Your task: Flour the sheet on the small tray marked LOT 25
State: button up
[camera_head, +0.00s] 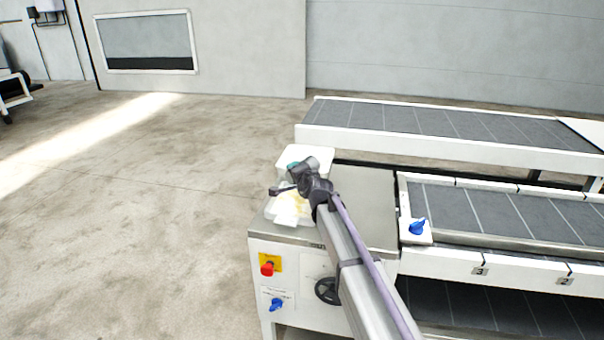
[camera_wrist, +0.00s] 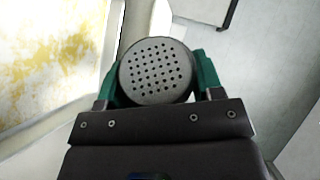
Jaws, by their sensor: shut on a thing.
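My gripper (camera_wrist: 157,82) has green fingers shut on a flour shaker (camera_wrist: 155,70), a grey round body with a perforated top facing the wrist camera. In the wrist view, a yellow sheet (camera_wrist: 45,55) with uneven white patches lies to the left of the shaker, inside the pale rim of a tray (camera_wrist: 112,40). In the head view, my gripper (camera_head: 293,176) is over the white tray area at the left end of the machine. The pale yellow sheet (camera_head: 297,198) shows partly there, with my wrist covering some of it. No LOT marking is readable.
A white tray edge (camera_head: 312,152) shows behind my gripper. The machine's grey top (camera_head: 365,195) is bare right of the trays. Conveyors (camera_head: 450,125) stretch to the right. A red button (camera_head: 267,269) and blue knob (camera_head: 276,304) are on the front. Open floor lies left.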

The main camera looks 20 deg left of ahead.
jog(key=shift+w, duration=0.15)
jog(key=w, duration=0.1)
jog(key=w+d, duration=0.1)
jog(key=w, duration=0.2)
jog(key=shift+d, duration=0.4)
jog(key=shift+s+a, duration=0.25)
jog(key=shift+s, duration=0.35)
jog(key=shift+s+a, duration=0.2)
jog(key=shift+s, duration=0.35)
jog(key=shift+w, duration=0.1)
